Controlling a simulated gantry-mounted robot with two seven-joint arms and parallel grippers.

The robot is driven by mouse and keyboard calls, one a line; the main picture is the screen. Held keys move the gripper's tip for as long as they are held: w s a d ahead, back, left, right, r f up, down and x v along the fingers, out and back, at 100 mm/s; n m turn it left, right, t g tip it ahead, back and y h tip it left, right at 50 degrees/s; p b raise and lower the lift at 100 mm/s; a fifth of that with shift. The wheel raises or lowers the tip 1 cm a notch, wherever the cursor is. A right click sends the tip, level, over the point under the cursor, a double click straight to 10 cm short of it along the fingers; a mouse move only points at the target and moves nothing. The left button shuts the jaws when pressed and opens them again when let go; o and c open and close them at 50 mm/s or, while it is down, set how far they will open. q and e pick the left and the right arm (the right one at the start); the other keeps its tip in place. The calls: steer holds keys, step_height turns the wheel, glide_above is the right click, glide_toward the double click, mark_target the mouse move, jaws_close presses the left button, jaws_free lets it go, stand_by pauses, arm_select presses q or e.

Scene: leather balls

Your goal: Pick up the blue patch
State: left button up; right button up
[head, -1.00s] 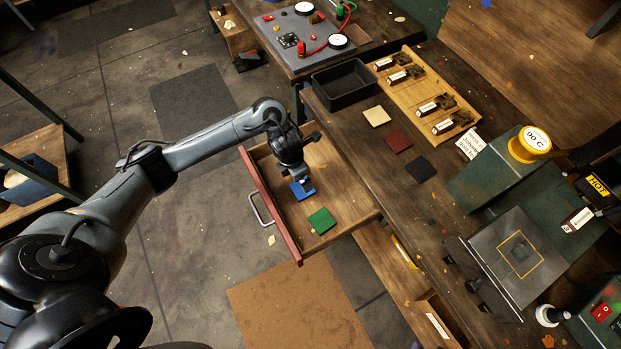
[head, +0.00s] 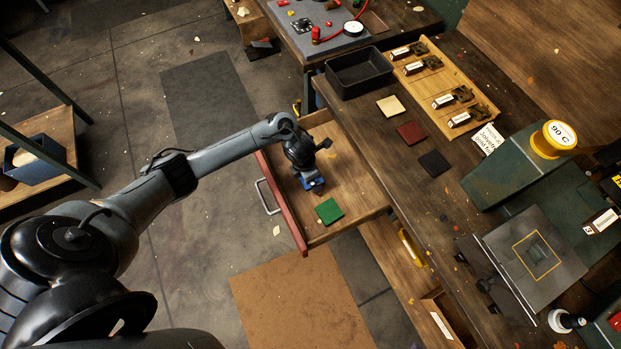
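The blue patch (head: 318,188) lies in the open drawer (head: 358,196), mostly hidden under my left gripper (head: 312,181). My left gripper points down at the patch, right over or touching it; I cannot tell which. Its fingers are too small and covered to show whether they are open or shut. A green patch (head: 329,211) lies in the drawer nearer the front. My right gripper is not in view.
On the workbench lie a cream patch (head: 390,106), a dark red patch (head: 411,132) and a black patch (head: 434,163). A black tray (head: 358,74) and a wooden rack (head: 447,84) stand behind them. The drawer's red front (head: 283,209) and side walls surround my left gripper.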

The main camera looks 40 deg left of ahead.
arm_select(q)
steer(key=c, duration=1.1)
